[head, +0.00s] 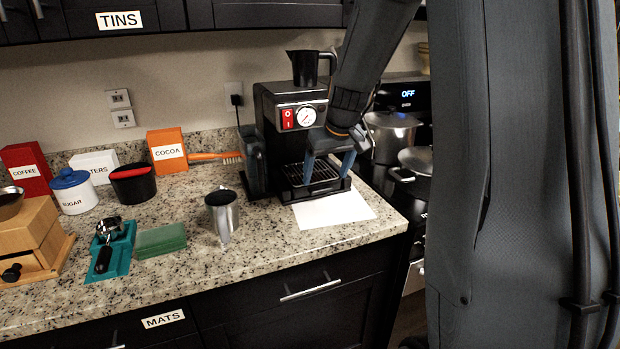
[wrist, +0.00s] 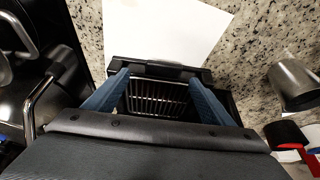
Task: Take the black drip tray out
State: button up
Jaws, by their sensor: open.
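The black drip tray (head: 318,190) with its metal grille sits in the foot of the black espresso machine (head: 270,103). In the wrist view the tray's grille (wrist: 157,98) shows between my fingers, with its dark front edge beyond them. My gripper (head: 326,177) is open, its two blue fingers spread and pointing down over the tray, one toward each side. In the wrist view my gripper (wrist: 158,78) has nothing between its fingertips that it is closed on. I cannot tell whether the fingertips touch the tray. My wrist hides part of the machine's front.
A white sheet (head: 335,209) lies flat on the counter before the machine. A metal pitcher (head: 225,215) stands to its left, and a black jug (head: 306,67) is on top. Pots (head: 392,135) stand on the stove at right. Bare counter lies around the sheet.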

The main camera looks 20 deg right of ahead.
aim_at(322, 188)
jog(key=f, duration=0.1)
jog(key=f+p, duration=0.1)
jog(key=f, duration=0.2)
jog(key=shift+w+a, duration=0.3)
jog(key=shift+w+f+p, duration=0.25)
jog(key=shift+f+p, duration=0.1)
jog(key=shift+f, duration=0.2)
jog(key=shift+c, duration=0.6)
jog(key=c, duration=1.2)
jog(key=shift+s+r+b, duration=0.1)
jog(key=shift+r+b, duration=0.15)
jog(key=shift+b, duration=0.05)
